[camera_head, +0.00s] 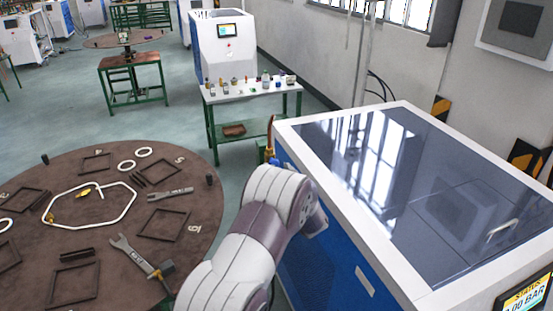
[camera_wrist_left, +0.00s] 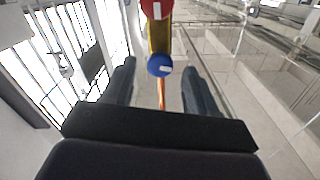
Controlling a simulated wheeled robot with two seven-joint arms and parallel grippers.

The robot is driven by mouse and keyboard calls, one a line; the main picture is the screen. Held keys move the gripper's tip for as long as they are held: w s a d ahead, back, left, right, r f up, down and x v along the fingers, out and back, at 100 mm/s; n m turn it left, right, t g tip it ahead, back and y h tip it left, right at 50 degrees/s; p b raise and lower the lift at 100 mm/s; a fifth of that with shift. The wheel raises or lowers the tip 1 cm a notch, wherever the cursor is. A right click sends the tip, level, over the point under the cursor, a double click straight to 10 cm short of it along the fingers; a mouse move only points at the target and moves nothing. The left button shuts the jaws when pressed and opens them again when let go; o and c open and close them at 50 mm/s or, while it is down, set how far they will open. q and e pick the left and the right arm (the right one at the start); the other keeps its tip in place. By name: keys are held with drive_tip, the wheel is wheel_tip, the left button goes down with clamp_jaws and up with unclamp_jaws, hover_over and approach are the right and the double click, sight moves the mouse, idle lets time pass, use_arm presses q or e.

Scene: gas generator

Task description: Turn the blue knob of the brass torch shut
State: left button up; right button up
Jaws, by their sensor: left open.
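In the left wrist view, the brass torch (camera_wrist_left: 160,36) comes down from the top edge, with a red part (camera_wrist_left: 157,8) above and the round blue knob (camera_wrist_left: 159,65) at its lower end. My left gripper (camera_wrist_left: 161,70) is open, one finger on each side of the knob in the picture, with a gap on both sides. How deep the knob sits between the fingers I cannot tell. In the head view, the torch (camera_head: 270,135) shows small at the far left corner of the blue and white cabinet, and my left arm hides my fingers. My right gripper is not in view.
The cabinet (camera_head: 291,122), with a dark glossy top, stands close beside my left arm. A round brown table (camera_head: 110,255) with wrenches and frames is at left. A green-legged bench (camera_head: 250,100) with small parts stands behind. Open floor (camera_head: 180,125) lies between them.

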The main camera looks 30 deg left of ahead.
use_arm(q)
drive_tip(key=shift+p+x, duration=0.3)
drive_tip(key=shift+x, duration=0.6)
drive_tip(key=shift+r, duration=0.15)
drive_tip(key=shift+w, duration=0.1)
drive_tip(key=shift+a, duration=0.1)
drive_tip(key=c, duration=1)
drive_tip(key=shift+c, duration=0.3)
